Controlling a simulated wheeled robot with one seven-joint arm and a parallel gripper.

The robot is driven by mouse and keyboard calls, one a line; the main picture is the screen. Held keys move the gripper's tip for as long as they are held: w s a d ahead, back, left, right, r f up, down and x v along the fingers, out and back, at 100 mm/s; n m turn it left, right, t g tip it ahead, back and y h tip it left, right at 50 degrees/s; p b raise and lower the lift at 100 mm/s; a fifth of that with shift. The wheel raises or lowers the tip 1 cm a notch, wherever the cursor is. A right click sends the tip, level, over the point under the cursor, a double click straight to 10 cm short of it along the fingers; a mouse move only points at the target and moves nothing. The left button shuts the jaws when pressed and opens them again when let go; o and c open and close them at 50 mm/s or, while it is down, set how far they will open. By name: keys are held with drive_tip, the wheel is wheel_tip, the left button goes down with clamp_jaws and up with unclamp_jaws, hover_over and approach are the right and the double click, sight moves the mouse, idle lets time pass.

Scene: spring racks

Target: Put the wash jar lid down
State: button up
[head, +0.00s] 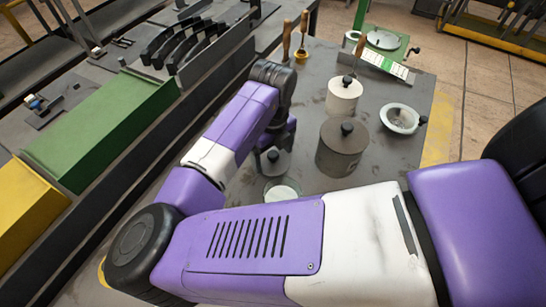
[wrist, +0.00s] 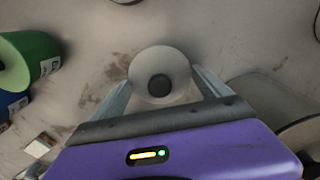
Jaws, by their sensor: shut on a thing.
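The wash jar lid (wrist: 160,68) is a pale grey disc with a dark round knob. In the wrist view it sits between the two fingers of my gripper (wrist: 162,90), which is shut on it. In the head view a lid with a black knob (head: 272,162) shows below my wrist, beside my arm; the fingertips are largely hidden there. An open glass jar (head: 283,191) with pale contents stands just in front of it, partly hidden by my arm. I cannot tell whether the lid touches the table.
On the grey table (head: 395,165) stand a large brown-grey lidded pot (head: 340,155), a smaller cream pot (head: 342,98) and a bowl (head: 402,118). In the wrist view a green cylinder (wrist: 25,60) lies left. Bare table shows around the lid's far side.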

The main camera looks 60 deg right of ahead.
sight(273, 154)
drive_tip(key=shift+f, duration=0.9)
drive_tip(key=shift+f, duration=0.25)
drive_tip(key=o, duration=1.2)
drive_tip(key=shift+r, duration=0.1)
wheel_tip(273, 154, up, 12)
drive_tip(key=shift+r+b, duration=0.15)
drive_tip(key=shift+b, duration=0.2)
